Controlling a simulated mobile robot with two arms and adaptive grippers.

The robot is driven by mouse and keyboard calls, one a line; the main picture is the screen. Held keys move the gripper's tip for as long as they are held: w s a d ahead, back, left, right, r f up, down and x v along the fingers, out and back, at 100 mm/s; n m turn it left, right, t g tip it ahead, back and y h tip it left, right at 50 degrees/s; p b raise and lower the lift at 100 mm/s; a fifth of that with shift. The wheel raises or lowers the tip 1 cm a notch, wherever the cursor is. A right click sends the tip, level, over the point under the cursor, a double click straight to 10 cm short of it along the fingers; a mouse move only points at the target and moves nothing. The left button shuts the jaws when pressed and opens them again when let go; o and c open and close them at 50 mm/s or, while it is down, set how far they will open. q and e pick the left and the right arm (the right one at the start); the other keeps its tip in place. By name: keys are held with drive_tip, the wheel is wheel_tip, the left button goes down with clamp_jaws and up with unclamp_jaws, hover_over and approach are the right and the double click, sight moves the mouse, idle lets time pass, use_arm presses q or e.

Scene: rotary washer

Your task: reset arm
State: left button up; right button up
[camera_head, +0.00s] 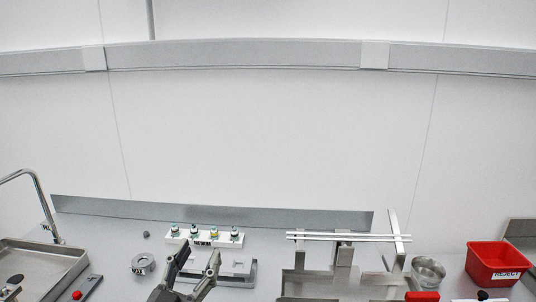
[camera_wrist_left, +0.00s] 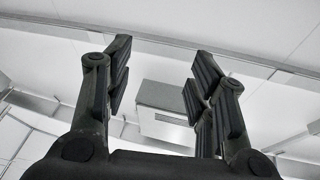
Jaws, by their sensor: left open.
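My left gripper (camera_head: 197,264) reaches up from the bottom edge of the head view, left of centre. Its two dark fingers are spread and nothing is between them. In the left wrist view the gripper (camera_wrist_left: 158,85) is also open and empty, with a pale wall, a rail and a boxy grey fixture behind it. In the head view, the fingers stand in front of the white rack (camera_head: 204,237) holding several small capped vials and a grey bracket (camera_head: 240,268). My right gripper does not show in either view.
A metal ring (camera_head: 143,264) sits left of the gripper. A sink basin (camera_head: 45,265) with a tap (camera_head: 45,205) is at far left. A metal stand with rods (camera_head: 345,238), a glass beaker (camera_head: 428,272) and a red reject bin (camera_head: 495,264) are at right.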

use_arm(q)
drive_tip(key=s+a+f+n+g+y, duration=0.3)
drive_tip(key=a+f+y, duration=0.1)
drive_tip(key=f, duration=0.4)
drive_tip(key=s+a+f+n+g+y, duration=0.2)
drive_tip(key=s+a+f+g+y, duration=0.2)
drive_tip(key=f, duration=0.4)
drive_tip(key=s+d+f+m+g+h, duration=0.1)
drive_tip(key=s+f+g, duration=0.5)
drive_tip(key=s, duration=0.4)
drive_tip(key=s+d+f+m+g+h, duration=0.1)
drive_tip(key=s+f+g, duration=0.3)
drive_tip(key=s+f, duration=0.45)
drive_tip(key=s+f+g, duration=0.1)
drive_tip(key=s+f, duration=0.2)
drive_tip(key=f, duration=2.1)
drive_tip(key=s+a+f, duration=0.1)
drive_tip(key=s+f, duration=0.7)
drive_tip(key=s+a+f+g, duration=0.1)
drive_tip(key=s+a+f, duration=0.1)
drive_tip(key=s+f, duration=0.7)
drive_tip(key=shift+a+f+g, duration=0.15)
drive_tip(key=shift+a+g, duration=0.1)
drive_tip(key=shift+g, duration=0.05)
